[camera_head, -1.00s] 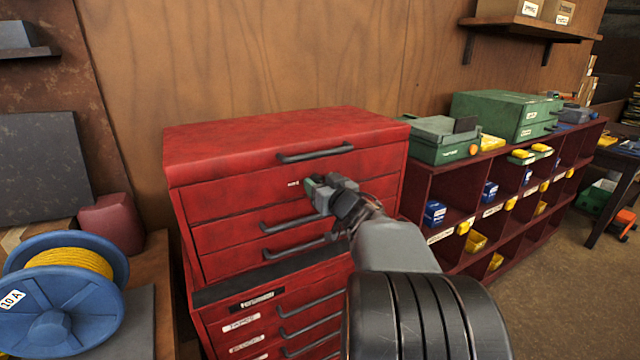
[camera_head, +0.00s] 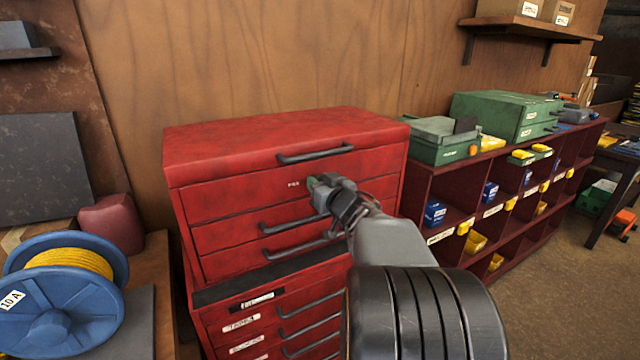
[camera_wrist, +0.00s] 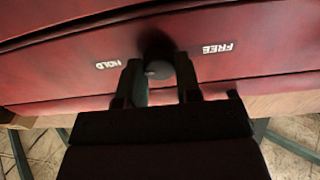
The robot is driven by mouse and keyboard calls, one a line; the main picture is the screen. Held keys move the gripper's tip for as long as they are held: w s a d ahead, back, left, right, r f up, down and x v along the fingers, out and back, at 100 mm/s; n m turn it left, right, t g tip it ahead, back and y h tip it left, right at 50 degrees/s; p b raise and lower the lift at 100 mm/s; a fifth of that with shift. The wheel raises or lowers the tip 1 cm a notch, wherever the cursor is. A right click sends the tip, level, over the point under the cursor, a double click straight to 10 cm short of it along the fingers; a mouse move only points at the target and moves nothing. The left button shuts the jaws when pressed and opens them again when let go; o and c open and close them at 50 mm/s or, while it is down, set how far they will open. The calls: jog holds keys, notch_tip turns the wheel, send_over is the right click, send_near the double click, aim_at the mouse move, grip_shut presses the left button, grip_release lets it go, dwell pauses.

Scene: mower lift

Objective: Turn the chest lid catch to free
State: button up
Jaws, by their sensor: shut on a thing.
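The red tool chest (camera_head: 240,208) stands against the wooden wall, its lid (camera_head: 280,140) down with a dark bar handle. In the wrist view, the lid catch (camera_wrist: 158,69) is a dark round knob with a grey end on the chest's red front. The HOLD label (camera_wrist: 109,65) is left of it and the FREE label (camera_wrist: 217,48) right of it. My gripper (camera_wrist: 159,62) is shut on the catch, a finger on each side. In the head view my gripper (camera_head: 316,184) hides the catch; the label beside it is partly readable. The catch's exact angle cannot be told.
Drawer handles (camera_head: 295,224) stick out just below my gripper. A maroon pigeonhole shelf (camera_head: 420,178) with green cases on top stands close on the right. A blue cable reel (camera_head: 50,322) stands at the lower left.

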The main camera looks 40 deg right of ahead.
jog(key=shift+n, duration=0.3)
jog(key=n+b, duration=0.2)
jog(key=n, duration=0.1)
jog(key=shift+f+n, duration=0.15)
jog(key=shift+n, duration=0.15)
jog(key=n+b, duration=0.2)
jog(key=n, duration=0.2)
jog(key=shift+a+n+b, duration=0.1)
jog(key=shift+n+b, duration=0.2)
jog(key=shift+b, duration=0.05)
jog(key=n+b, duration=0.2)
jog(key=n, duration=0.2)
jog(key=shift+f, duration=0.1)
jog(key=shift+n+b, duration=1.4)
jog(key=shift+n, duration=1.1)
jog(key=o, duration=0.9)
